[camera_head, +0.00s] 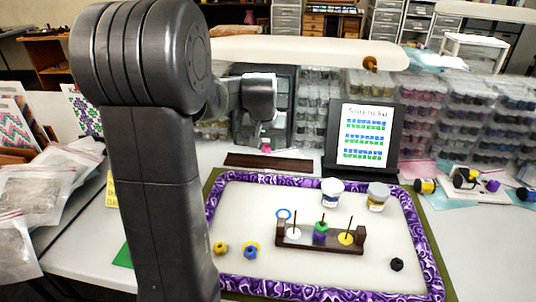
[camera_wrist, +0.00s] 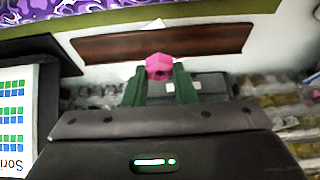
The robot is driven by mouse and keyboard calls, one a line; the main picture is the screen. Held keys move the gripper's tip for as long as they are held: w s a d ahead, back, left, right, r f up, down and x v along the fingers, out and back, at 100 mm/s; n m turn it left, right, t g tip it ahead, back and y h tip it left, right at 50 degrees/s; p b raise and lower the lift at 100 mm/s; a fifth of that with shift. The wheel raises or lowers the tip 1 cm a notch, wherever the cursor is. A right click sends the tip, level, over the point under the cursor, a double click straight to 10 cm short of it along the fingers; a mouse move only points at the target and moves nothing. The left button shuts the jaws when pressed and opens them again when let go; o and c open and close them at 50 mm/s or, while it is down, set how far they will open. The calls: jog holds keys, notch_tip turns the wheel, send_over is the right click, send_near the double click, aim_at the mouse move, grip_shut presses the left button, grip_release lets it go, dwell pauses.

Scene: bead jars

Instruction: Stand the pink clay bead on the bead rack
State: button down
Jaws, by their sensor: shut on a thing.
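My gripper (camera_wrist: 160,80) is shut on the pink clay bead (camera_wrist: 159,66), which shows between its two green fingertips in the wrist view. In the head view the pink bead (camera_head: 266,148) is a small patch below my gripper, above the back of the table. The dark wooden bead rack (camera_head: 333,247) stands on the white tray, in front of and to the right of my gripper. It has three pegs: a white disc at the left peg, a purple and a green bead stacked on the middle peg, a yellow disc at the right peg.
The tray has a purple patterned rim (camera_head: 430,250). Two jars (camera_head: 332,191) (camera_head: 378,197) stand behind the rack. A yellow bead (camera_head: 219,248), a blue bead (camera_head: 250,252) and a black bead (camera_head: 397,264) lie around it. A dark sign stand (camera_head: 335,150) rises behind the tray.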

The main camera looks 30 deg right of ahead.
aim_at(269, 160)
jog(key=w+d, duration=0.1)
jog(key=w+d+f, duration=0.1)
jog(key=w, duration=0.1)
jog(key=shift+w+d+f, duration=0.15)
jog(key=shift+d, duration=0.2)
notch_tip(269, 160, down, 6)
jog(key=shift+r+b, duration=0.2)
jog(key=shift+b, duration=0.75)
jog(key=shift+w+d, duration=0.1)
jog(key=shift+f, duration=0.1)
jog(key=shift+f, duration=0.15)
jog(key=c, duration=1.2)
grip_release()
